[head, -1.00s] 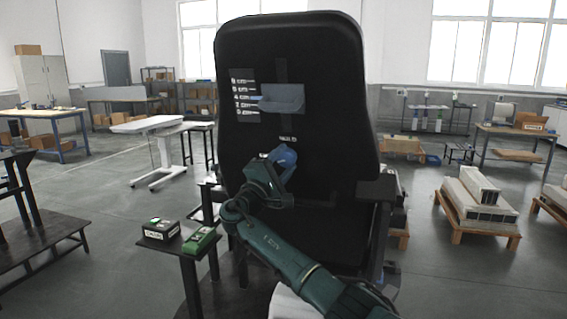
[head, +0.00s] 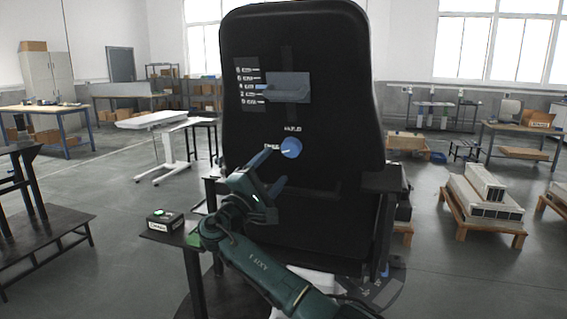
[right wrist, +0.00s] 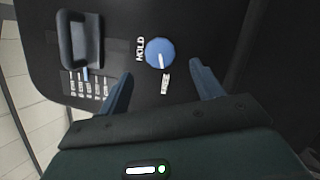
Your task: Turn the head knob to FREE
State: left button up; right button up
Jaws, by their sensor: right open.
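The round blue head knob (head: 291,147) sits on the back of a tall black padded chair (head: 345,110). It also shows in the right wrist view (right wrist: 160,51). A HOLD label (head: 292,128) is above it, and a second white label (head: 272,147), which looks like FREE, is to its left. The knob's white pointer line aims toward that second label. My right gripper (head: 272,170) is open and empty, just below left of the knob and apart from it. In the right wrist view the knob lies beyond the gap between the fingers. My left gripper is not in view.
A grey handle in a recess (head: 288,88) and a list of white markings (head: 247,85) are above the knob. A small dark side table (head: 165,237) with a box (head: 162,219) stands at left. Part of a green item there is hidden behind my arm.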

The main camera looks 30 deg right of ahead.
pick_arm(q)
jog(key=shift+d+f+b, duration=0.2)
jog(key=shift+b, duration=0.25)
pick_arm(e)
jog(key=v, duration=0.5)
jog(key=shift+s+a+f, duration=0.15)
jog(key=shift+s+a, duration=0.05)
jog(key=shift+a, duration=0.15)
